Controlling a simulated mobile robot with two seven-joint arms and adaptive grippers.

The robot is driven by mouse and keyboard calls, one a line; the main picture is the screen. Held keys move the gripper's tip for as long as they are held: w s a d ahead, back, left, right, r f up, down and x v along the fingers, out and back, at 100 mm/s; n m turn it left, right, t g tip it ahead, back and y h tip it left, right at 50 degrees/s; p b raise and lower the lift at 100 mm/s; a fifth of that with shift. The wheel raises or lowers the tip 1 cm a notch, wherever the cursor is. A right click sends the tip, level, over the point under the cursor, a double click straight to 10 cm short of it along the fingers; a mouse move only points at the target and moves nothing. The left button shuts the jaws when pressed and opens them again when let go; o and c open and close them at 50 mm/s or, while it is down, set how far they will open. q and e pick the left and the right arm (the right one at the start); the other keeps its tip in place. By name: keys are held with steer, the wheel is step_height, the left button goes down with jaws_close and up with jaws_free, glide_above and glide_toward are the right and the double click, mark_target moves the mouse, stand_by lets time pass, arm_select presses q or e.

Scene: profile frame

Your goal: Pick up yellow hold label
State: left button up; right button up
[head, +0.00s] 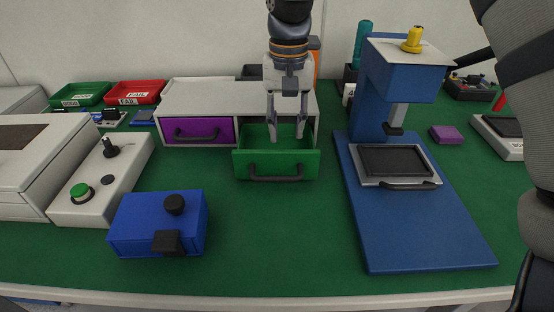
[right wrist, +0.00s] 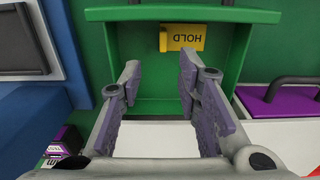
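The yellow hold label (right wrist: 185,38) lies inside the open green drawer (head: 277,165), close to its front wall. Its word HOLD reads upside down in the right wrist view. In the head view the label is hidden behind the drawer front. My right gripper (head: 287,132) points down over the drawer. Its fingers are apart with nothing between them, as the right wrist view (right wrist: 158,85) also shows. My left gripper is not in view.
A shut purple drawer (head: 197,131) is left of the open one in the white cabinet (head: 215,97). A blue press (head: 415,230) stands right, a blue box (head: 160,222) front left. Red (head: 135,92) and green (head: 80,94) trays sit back left. The mat before the drawer is clear.

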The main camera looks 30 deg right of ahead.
steer(key=f, duration=0.4)
steer(key=shift+s+a+f, duration=0.25)
steer(key=shift+a+f, duration=0.05)
steer(key=shift+a, duration=0.1)
steer(key=shift+w+f, duration=0.1)
steer(key=shift+f, duration=0.3)
jaws_close()
